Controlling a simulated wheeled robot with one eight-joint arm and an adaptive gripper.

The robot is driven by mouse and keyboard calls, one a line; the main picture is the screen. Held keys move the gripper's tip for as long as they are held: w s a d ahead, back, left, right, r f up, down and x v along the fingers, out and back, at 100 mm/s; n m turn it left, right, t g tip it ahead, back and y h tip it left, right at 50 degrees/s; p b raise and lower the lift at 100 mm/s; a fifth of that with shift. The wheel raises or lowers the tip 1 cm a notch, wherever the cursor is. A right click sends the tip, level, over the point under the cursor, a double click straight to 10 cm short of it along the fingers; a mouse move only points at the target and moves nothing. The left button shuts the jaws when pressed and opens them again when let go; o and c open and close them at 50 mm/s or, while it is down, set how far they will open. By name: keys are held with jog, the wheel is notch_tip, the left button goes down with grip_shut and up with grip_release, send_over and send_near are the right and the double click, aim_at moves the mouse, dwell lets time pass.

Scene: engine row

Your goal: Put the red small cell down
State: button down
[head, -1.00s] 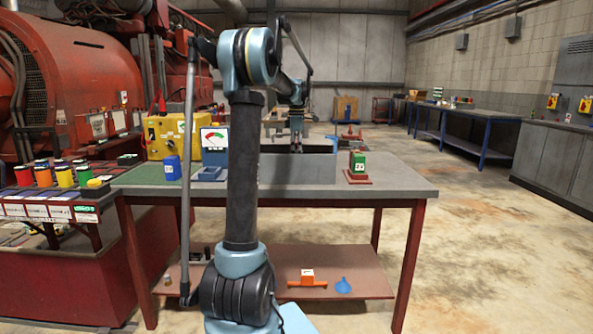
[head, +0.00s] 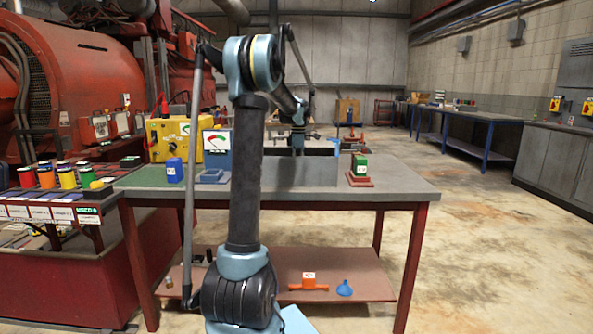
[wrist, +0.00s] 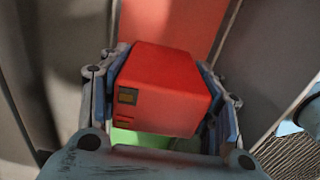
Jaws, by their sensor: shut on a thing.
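In the wrist view, the red small cell (wrist: 165,88), a block with a small dark and yellowish mark on its side, sits between the fingers of my gripper (wrist: 163,95). My gripper is shut on it. In the head view my gripper (head: 297,150) points down at the far side of the workbench (head: 400,190), behind a low grey panel or box wall (head: 300,172). The cell is hidden there, so I cannot tell whether it touches anything. A red strip and a green patch show beyond the cell in the wrist view.
A green cell (head: 360,162) stands on a red base (head: 360,180) at right. A blue cell (head: 174,169), a yellow box (head: 172,140) and a dial meter (head: 216,146) stand at left. Coloured cylinders fill the left-hand rack. The bench's right front is clear.

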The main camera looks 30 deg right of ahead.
jog(key=c, duration=0.8)
grip_release()
